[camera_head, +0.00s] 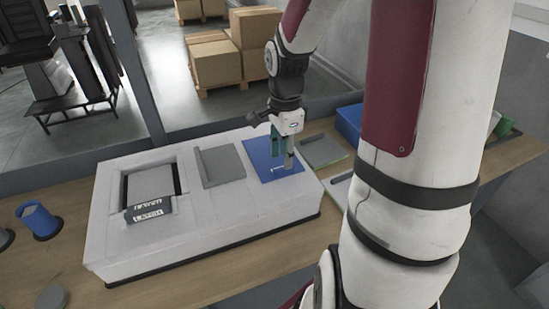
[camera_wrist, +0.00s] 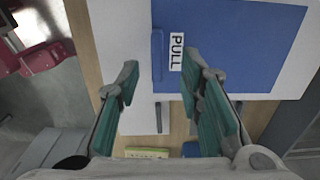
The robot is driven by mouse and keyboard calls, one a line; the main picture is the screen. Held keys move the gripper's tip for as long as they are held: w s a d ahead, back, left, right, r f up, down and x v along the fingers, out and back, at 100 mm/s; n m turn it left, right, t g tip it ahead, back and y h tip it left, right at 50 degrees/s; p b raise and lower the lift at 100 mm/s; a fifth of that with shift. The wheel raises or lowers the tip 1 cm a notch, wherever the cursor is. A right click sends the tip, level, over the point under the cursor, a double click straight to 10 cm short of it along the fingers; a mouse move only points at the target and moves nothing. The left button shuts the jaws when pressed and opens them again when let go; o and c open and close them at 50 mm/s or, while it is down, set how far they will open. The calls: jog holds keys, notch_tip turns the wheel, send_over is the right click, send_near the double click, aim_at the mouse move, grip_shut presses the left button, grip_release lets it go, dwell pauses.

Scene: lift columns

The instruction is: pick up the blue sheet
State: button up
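The blue sheet (camera_head: 259,155) lies flat on the right end of the white block on the table. In the wrist view the sheet (camera_wrist: 250,45) has a white "PULL" label (camera_wrist: 177,52) and a raised blue strip (camera_wrist: 157,56) along its left side. My gripper (camera_head: 281,160) points down over the sheet and hides part of it in the head view. In the wrist view the gripper (camera_wrist: 160,84) is open, its green-padded fingers apart, with the strip and label in line with the gap. Nothing is held. Its exact height above the sheet is hard to judge.
The white block (camera_head: 245,224) also bears a grey sheet (camera_head: 222,166) and a dark-edged recess with a grey panel (camera_head: 150,184). A blue cup (camera_head: 39,220) stands left. A grey panel (camera_head: 323,151) and blue box (camera_head: 349,121) are at right. Cardboard boxes (camera_head: 219,62) stand behind the window.

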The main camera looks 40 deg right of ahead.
jog(key=shift+s+f, duration=0.2)
jog(key=shift+f, duration=1.65)
grip_shut()
jog(key=shift+r, duration=0.15)
jog(key=shift+w+r, duration=0.1)
jog(key=shift+r, duration=0.55)
jog(key=shift+s+r, duration=0.2)
jog(key=shift+r, duration=0.95)
jog(key=s+a+r+p, duration=0.1)
jog(key=s+p, duration=0.6)
jog(key=s, duration=0.8)
jog(key=shift+s+a+r, duration=0.15)
jog(key=shift+s+a, duration=0.1)
jog(key=shift+a, duration=0.55)
